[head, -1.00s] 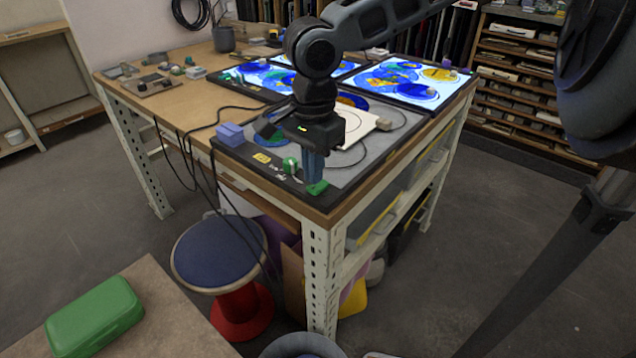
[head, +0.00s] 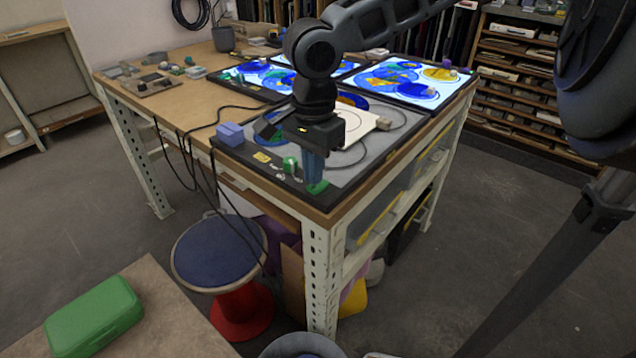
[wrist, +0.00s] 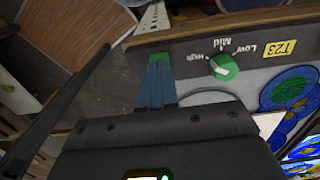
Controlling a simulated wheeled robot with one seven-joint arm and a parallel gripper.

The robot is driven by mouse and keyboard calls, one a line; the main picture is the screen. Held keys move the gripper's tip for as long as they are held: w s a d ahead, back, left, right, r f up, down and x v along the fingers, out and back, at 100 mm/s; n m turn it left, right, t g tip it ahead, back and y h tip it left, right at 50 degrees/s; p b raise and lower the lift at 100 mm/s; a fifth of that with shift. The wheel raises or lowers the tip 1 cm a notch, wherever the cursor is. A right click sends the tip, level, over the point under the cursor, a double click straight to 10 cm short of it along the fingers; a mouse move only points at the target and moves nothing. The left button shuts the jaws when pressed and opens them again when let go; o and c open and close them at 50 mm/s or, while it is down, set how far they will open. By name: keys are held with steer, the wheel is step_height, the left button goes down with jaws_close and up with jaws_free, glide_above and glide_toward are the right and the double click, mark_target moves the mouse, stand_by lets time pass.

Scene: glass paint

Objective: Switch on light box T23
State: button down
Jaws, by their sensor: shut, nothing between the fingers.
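Light box T23 (head: 345,172) is the near box on the table corner; its panel looks grey and unlit. Its yellow T23 label (wrist: 280,48) shows in the wrist view. Beside the label is a green dial knob (wrist: 224,67) with Low, Mid and High marks; the knob also shows in the head view (head: 290,165). A small green switch (head: 318,188) sits at the box's near corner. My gripper (head: 315,181) is shut and empty, pointing down with its blue fingertips at this switch. The fingertips partly cover the switch, so I cannot tell whether they touch it.
Other light boxes (head: 425,96) behind are lit, with blue and yellow glass on them. A purple-blue block (head: 230,134) sits on T23's left corner and a white sheet (head: 362,122) on its panel. Cables hang off the left table edge. A stool (head: 219,252) stands below.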

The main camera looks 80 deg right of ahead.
steer(key=shift+f+b, duration=0.45)
steer(key=shift+f, duration=0.3)
stand_by(0.3)
step_height(320, 180, up, 7)
steer(key=p, duration=0.7)
stand_by(0.3)
stand_by(0.5)
